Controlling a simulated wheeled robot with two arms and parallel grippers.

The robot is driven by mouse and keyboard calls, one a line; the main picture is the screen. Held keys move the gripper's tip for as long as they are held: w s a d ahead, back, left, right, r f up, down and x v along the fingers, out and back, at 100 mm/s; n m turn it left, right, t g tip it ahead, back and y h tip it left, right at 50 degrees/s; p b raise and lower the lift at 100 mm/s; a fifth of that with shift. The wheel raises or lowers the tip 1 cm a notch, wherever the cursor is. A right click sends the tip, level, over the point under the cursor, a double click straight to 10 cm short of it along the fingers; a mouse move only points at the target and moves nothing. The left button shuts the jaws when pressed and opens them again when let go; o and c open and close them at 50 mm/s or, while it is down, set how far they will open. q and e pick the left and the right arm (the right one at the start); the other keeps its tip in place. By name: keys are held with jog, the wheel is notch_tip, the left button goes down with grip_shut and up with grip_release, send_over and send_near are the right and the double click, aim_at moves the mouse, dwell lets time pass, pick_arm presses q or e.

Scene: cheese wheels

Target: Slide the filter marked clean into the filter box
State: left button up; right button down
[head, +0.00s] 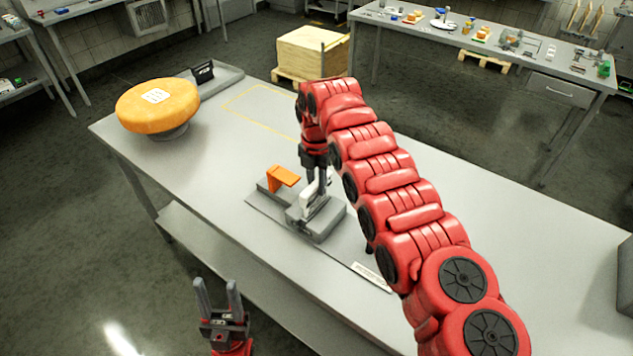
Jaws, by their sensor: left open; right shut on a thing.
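The grey filter box (328,222) sits on a flat plate on the table, with an orange flap (284,175) standing up at its left. My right gripper (320,190) points down over the box and is shut on a thin white filter (308,196). The filter is upright at the top of the box. I cannot tell how far it is inside, and no marking on it is readable. The gripper and arm hide part of the area behind. My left gripper (218,290) is open and empty, low in front of the table's front edge.
A big orange cheese wheel (157,104) rests on a round stand at the table's left end, near a black holder (203,72). The table (215,165) is bare between the wheel and the box.

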aim_at(317, 196)
jog(key=shift+f+b, duration=1.6)
jog(key=shift+f, duration=0.85)
jog(key=c, duration=0.6)
grip_release()
notch_tip(317, 196, up, 6)
jog(key=shift+a+f+b, duration=0.15)
jog(key=shift+f+b, duration=0.05)
jog(key=shift+b, duration=0.45)
notch_tip(317, 196, up, 12)
jog(key=p, duration=1)
jog(key=shift+p, duration=0.4)
